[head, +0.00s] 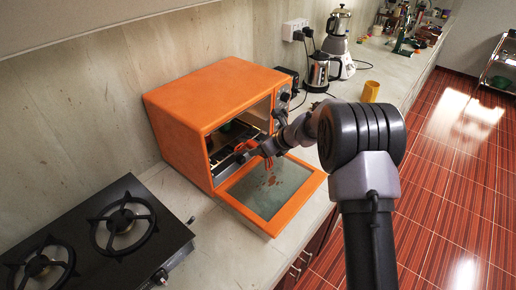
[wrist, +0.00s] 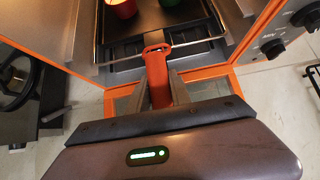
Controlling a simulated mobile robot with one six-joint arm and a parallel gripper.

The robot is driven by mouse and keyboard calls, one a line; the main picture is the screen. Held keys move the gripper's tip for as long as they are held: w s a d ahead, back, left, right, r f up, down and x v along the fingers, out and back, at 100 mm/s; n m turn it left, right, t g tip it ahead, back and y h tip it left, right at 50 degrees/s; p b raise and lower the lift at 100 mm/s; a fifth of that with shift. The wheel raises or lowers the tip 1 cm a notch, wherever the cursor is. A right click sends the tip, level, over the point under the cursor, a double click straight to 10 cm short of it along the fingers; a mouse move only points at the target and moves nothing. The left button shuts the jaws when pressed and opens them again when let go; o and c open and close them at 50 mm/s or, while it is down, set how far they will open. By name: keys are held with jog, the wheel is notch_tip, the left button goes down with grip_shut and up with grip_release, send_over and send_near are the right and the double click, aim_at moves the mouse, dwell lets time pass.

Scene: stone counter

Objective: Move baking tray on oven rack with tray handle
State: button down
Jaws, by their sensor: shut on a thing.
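The orange oven (head: 205,105) stands on the counter with its glass door (head: 270,190) folded down. My gripper (wrist: 159,88) is shut on the red-orange tray handle (wrist: 157,68). In the head view, my gripper (head: 262,150) is at the oven's open front, above the door. The handle's looped end lies over the front edge of the dark baking tray (wrist: 127,47) in the wrist view; I cannot tell whether it is hooked on. The wire oven rack (wrist: 205,40) shows around the tray. A red cup (wrist: 122,8) and a green item (wrist: 172,3) are on the tray.
A black gas hob (head: 95,235) is left of the oven.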

jog(key=shift+s+f+p, duration=0.15)
jog(key=shift+f+p, duration=0.1)
jog(key=shift+p, duration=1.3)
jog(key=shift+r+g+h+p, duration=0.15)
jog(key=shift+g+h+p, duration=0.15)
jog(key=shift+p, duration=0.2)
dwell(1.4)
jog(key=shift+d, duration=0.1)
dwell(0.6)
jog(key=shift+s+d+b, duration=0.1)
jog(key=shift+d+b, duration=0.2)
jog(key=shift+b, duration=0.05)
jog(key=shift+s+d+b, duration=1.1)
jog(key=shift+s+d, duration=0.45)
jog(key=shift+d, duration=0.2)
jog(key=p+v, duration=0.4)
jog(key=v, duration=0.7)
jog(key=shift+s+d, duration=0.2)
jog(key=shift+s, duration=0.05)
